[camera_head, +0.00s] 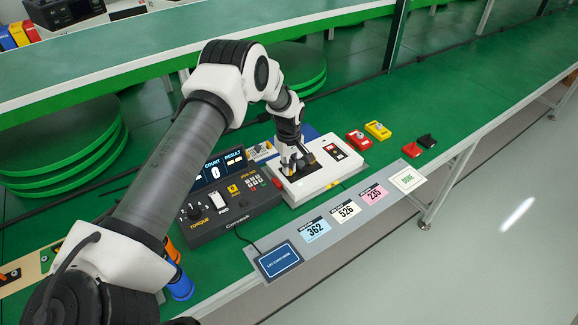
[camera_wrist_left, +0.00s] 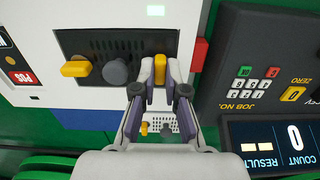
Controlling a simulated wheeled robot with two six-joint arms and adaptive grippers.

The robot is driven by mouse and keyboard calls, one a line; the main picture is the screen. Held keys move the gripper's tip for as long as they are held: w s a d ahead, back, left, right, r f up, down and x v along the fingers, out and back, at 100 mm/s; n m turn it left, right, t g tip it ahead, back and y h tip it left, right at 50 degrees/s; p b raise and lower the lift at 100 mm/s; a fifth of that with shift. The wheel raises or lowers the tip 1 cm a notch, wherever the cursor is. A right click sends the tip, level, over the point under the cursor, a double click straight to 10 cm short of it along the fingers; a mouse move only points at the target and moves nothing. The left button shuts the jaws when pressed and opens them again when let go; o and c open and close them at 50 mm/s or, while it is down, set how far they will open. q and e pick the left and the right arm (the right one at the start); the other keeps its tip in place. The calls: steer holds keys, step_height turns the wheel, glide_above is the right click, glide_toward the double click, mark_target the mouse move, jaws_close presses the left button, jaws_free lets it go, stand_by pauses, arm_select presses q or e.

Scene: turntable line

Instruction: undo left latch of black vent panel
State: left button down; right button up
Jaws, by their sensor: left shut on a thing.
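The black vent panel (camera_wrist_left: 95,46) is set in the face of a white box (camera_head: 312,187). In the left wrist view it has a row of slots, a yellow latch (camera_wrist_left: 75,68) at its left, a grey knob (camera_wrist_left: 116,72) in the middle and a second yellow latch (camera_wrist_left: 159,70) at its right end. That second latch lies on the side of the torque controller, which is the left side in the head view. My left gripper (camera_wrist_left: 160,78) is shut on it, one finger on each side. In the head view my left gripper (camera_head: 296,166) hides most of the panel.
The dark torque controller (camera_head: 232,207) stands close to the left of the box. A red button (camera_wrist_left: 199,54) sits on the box edge beside my fingers. Red (camera_head: 358,140) and yellow (camera_head: 377,130) blocks lie to the right. A card strip (camera_head: 330,232) runs along the front edge.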

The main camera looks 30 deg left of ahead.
arm_select(q)
steer(key=c, duration=1.2)
jaws_free()
step_height(320, 180, up, 12)
